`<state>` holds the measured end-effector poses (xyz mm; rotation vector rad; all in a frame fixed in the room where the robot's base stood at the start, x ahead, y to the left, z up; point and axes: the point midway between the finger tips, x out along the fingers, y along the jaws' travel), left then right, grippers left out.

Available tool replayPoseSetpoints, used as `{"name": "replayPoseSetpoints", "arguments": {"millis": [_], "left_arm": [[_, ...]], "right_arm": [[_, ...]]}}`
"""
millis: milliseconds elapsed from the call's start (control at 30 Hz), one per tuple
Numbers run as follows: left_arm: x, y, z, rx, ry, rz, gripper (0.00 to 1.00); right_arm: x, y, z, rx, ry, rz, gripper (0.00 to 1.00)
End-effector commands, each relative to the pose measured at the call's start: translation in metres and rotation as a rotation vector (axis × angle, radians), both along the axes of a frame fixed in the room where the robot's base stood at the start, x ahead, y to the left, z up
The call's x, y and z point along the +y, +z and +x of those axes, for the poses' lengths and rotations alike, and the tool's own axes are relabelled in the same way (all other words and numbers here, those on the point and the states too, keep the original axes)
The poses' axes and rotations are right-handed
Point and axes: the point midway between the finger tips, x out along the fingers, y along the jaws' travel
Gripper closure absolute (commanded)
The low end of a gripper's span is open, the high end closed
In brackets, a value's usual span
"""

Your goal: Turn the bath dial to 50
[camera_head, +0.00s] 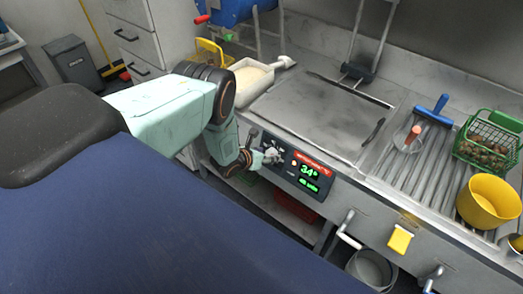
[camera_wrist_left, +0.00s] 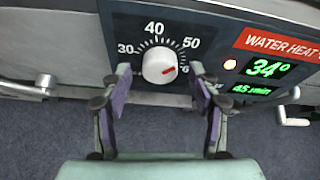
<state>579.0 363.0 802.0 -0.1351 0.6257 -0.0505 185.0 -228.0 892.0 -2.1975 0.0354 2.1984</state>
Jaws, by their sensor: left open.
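The bath dial (camera_wrist_left: 158,67) is a white round knob on a dark panel (camera_wrist_left: 120,14) with a printed scale showing 30, 40 and 50. Its red mark points to the right, below the 50, towards a number partly hidden by a finger. My left gripper (camera_wrist_left: 161,80) is open, with one finger on each side of the dial; I cannot tell whether they touch it. In the head view my left gripper (camera_head: 271,157) is at the panel's left part and partly covers the dial. My right gripper is not in view.
A green display (camera_wrist_left: 268,68) reads 34°, with a second line below. The steel counter carries a closed flat lid (camera_head: 320,110), a green basket (camera_head: 485,135) of chestnuts, a yellow bucket (camera_head: 487,203) and a blue-handled tool (camera_head: 435,110). Metal handles (camera_head: 348,230) stick out below.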

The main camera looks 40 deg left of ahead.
Motion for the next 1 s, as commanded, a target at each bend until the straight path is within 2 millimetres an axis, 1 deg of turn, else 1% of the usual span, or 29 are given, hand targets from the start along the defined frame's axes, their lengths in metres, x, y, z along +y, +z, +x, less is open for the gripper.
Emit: {"name": "replayPoseSetpoints", "arguments": {"millis": [500,700,1000], "left_arm": [[0.006,0.034,-0.047,0.001,0.001,0.0,0.39],[0.006,0.039,-0.055,0.001,0.001,0.001,0.39],[0.006,0.04,-0.056,0.001,0.0,0.0,0.39]], "right_arm": [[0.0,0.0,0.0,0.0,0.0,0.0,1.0],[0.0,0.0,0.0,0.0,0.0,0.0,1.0],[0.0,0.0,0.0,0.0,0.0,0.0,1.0]]}}
